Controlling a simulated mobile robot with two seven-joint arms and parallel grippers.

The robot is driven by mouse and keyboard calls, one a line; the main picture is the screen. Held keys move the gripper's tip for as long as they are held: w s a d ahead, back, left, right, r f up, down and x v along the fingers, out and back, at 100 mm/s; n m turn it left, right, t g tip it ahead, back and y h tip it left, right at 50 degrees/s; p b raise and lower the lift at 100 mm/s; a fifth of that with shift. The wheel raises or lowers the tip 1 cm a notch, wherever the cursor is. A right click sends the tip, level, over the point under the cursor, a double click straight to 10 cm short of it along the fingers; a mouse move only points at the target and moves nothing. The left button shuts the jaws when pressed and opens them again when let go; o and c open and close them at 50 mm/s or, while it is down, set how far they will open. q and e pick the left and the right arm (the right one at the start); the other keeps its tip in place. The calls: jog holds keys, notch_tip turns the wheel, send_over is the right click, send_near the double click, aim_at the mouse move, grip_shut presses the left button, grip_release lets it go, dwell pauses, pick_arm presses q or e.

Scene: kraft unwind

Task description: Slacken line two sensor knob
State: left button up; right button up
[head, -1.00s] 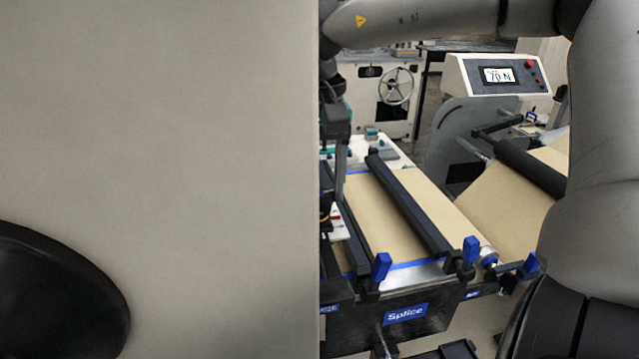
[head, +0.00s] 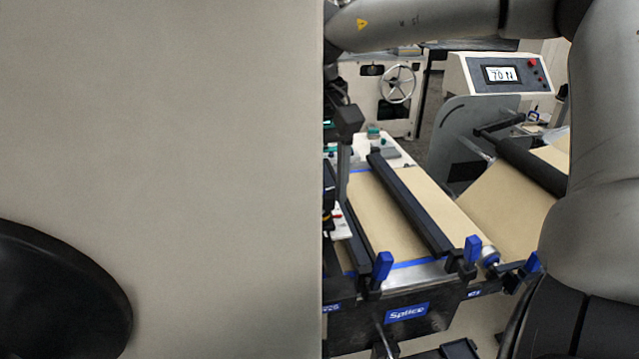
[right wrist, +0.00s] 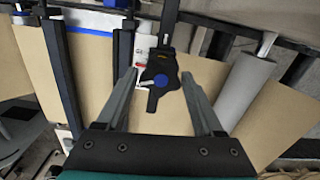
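In the right wrist view, a black knob-like part with a blue round centre (right wrist: 159,80) and a small yellow mark shows ahead of my right gripper (right wrist: 158,78). The two fingers are apart on either side of it, with gaps visible; I cannot tell how far its depth is from the fingertips. In the head view, the end of my right arm hangs at the edge of the beige surface, and its fingers are not clear. I cannot make out the knob there. My left gripper is not in view.
A large beige surface (head: 170,120) blocks the head view's left half. A splice table (head: 390,215) has black bars (head: 410,205) and blue-handled clamps (head: 471,250). A console (head: 500,74) reads 70 N. A roller (head: 530,165) and brown paper lie right.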

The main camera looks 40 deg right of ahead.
jog(key=shift+o, duration=1.4)
jog(key=shift+w+r, duration=0.1)
jog(key=shift+w, duration=0.05)
jog(key=shift+o, duration=0.2)
jog(key=shift+r, duration=0.1)
jog(key=shift+r, duration=0.2)
notch_tip(320, 180, up, 15)
jog(key=p, duration=0.1)
